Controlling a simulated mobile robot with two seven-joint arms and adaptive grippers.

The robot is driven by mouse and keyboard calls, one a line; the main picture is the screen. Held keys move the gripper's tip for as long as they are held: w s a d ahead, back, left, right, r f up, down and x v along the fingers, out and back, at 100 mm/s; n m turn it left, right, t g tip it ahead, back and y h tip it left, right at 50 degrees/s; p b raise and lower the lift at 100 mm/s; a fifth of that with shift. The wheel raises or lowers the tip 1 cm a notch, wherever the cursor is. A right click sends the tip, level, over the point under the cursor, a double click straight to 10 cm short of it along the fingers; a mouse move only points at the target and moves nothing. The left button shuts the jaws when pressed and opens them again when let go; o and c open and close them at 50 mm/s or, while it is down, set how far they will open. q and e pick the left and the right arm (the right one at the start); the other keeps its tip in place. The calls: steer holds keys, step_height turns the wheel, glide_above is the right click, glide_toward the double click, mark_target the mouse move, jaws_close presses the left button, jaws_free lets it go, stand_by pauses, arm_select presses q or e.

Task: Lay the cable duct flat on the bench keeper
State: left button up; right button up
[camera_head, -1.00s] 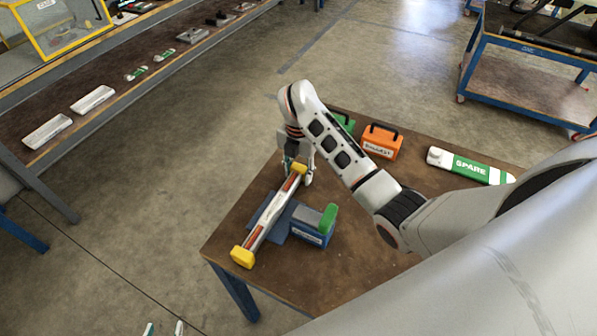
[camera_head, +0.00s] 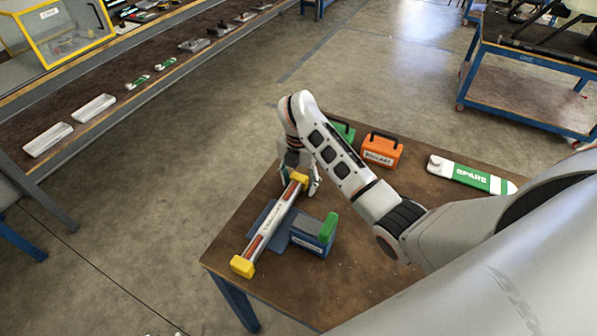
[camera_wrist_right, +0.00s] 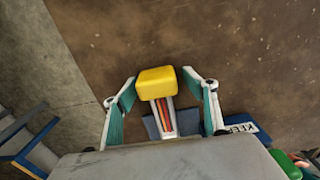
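The cable duct (camera_head: 269,226), a long white channel with red-orange strips inside and yellow end caps, lies across the blue plate of the bench keeper (camera_head: 313,236). The keeper is a blue block with a green lever standing up, to the right of the duct. My right gripper (camera_head: 300,187) is at the duct's far end. In the right wrist view its teal-padded fingers (camera_wrist_right: 160,95) stand apart on both sides of the yellow cap (camera_wrist_right: 157,82), with gaps on each side. I cannot tell whether the duct is fully seated. My left gripper is not clearly visible.
The brown bench (camera_head: 340,290) also holds an orange case (camera_head: 382,150), a green case (camera_head: 342,132) and a green-white spare piece (camera_head: 470,175). A shelf (camera_head: 95,140) with trays runs along the left; a blue cart (camera_head: 530,80) stands at the upper right.

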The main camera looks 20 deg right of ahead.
step_height(320, 180, up, 10)
steer(key=shift+w+r, duration=0.15)
steer(key=shift+r, duration=0.75)
